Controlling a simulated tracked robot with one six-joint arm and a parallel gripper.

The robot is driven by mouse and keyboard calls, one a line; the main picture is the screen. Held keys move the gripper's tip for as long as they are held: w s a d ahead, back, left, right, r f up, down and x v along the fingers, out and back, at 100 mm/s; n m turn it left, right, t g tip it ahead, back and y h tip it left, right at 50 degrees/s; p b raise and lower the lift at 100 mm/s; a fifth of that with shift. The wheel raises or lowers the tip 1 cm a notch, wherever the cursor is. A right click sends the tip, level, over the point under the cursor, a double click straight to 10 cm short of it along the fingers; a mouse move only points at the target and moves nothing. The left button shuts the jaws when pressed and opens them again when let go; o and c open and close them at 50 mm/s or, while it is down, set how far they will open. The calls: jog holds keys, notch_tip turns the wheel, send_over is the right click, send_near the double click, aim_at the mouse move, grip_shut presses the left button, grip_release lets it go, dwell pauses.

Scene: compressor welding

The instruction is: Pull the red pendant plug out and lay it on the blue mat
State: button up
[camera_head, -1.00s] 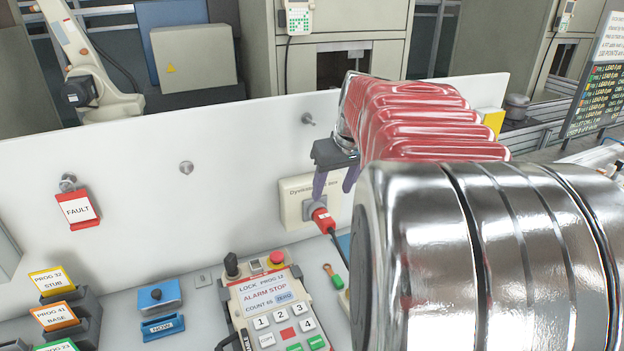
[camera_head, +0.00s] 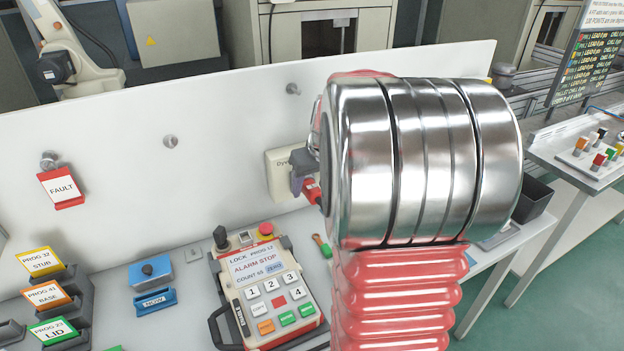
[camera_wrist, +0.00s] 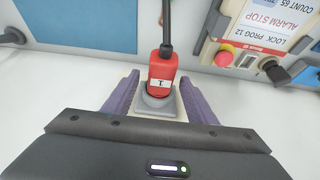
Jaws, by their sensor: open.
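The red pendant plug (camera_wrist: 162,70) sits in a grey socket (camera_wrist: 160,103), its black cable running up in the wrist view. In the head view, the plug (camera_head: 312,189) shows only partly beside my forearm, at the cream box (camera_head: 279,175) on the white panel. My gripper (camera_wrist: 159,86) is open, its purple fingers on either side of the plug and socket. I cannot tell whether they touch. A blue surface (camera_wrist: 85,20), seemingly the mat, shows at the wrist view's upper left; in the head view my arm hides that area.
The teach pendant (camera_head: 266,290) with its red stop button lies on the bench left of my arm. A blue box (camera_head: 151,271) and card holders (camera_head: 52,300) stand farther left. A red FAULT tag (camera_head: 62,187) hangs on the panel. A dark bin (camera_head: 533,201) is at right.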

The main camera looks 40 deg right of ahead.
aim_at(319, 198)
jog(key=shift+f, duration=0.1)
jog(key=shift+c, duration=0.3)
grip_shut()
jog(key=c, duration=0.6)
grip_release()
grip_shut()
jog(key=shift+s, duration=0.3)
jog(key=shift+s+a, duration=0.25)
jog(key=shift+s, duration=0.45)
jog(key=shift+s+a, duration=0.2)
jog(key=shift+s, duration=0.55)
jog(key=shift+s+a, duration=0.25)
jog(key=shift+s, duration=0.45)
